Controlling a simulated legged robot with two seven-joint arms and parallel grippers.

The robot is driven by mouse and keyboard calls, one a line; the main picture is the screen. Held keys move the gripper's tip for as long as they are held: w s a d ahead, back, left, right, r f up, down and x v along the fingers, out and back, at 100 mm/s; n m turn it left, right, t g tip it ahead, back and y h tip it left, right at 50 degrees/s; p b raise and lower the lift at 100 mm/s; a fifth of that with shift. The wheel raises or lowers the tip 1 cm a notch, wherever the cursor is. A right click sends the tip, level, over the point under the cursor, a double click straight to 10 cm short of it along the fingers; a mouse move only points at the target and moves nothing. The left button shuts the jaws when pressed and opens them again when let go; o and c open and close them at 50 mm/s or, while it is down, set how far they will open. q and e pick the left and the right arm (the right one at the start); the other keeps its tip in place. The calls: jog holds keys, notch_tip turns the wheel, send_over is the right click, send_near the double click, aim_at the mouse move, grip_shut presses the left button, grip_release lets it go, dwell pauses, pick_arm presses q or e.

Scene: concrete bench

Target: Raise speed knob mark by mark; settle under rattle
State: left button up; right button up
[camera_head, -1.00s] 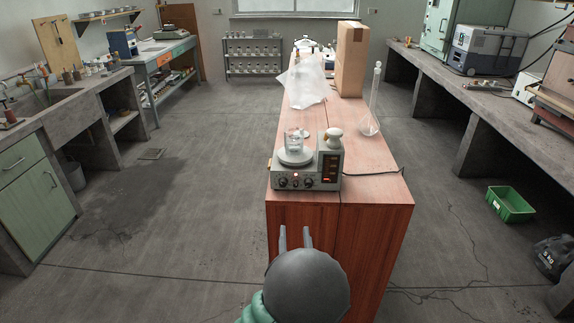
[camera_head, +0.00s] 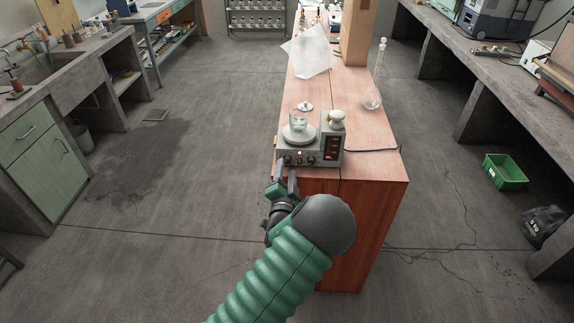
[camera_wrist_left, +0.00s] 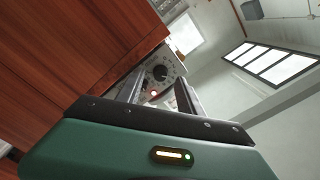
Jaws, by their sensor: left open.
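The stirrer (camera_head: 312,150) stands at the near end of the wooden bench, its knobs on the front face and a lit display on its right part. A glass beaker (camera_head: 298,124) sits on its round plate. My left gripper (camera_head: 286,170) is open just in front of the stirrer's left knobs. In the left wrist view the stirrer's front panel shows a dark knob with a dial of marks (camera_wrist_left: 160,72) beyond the open fingers (camera_wrist_left: 158,95), apart from them as far as I can tell. A small light glows below that knob. My right gripper is out of view.
A flask with a long neck (camera_head: 373,95), a clear plastic sheet (camera_head: 308,52) and a tall cardboard box (camera_head: 357,35) stand farther back on the bench. A cable (camera_head: 372,150) runs right from the stirrer. A green crate (camera_head: 505,171) lies on the floor at right.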

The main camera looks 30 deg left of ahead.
aim_at(287, 163)
pick_arm(q)
jog(key=shift+x, duration=1.6)
jog(key=shift+s, duration=0.1)
jog(key=shift+c, duration=0.2)
grip_shut()
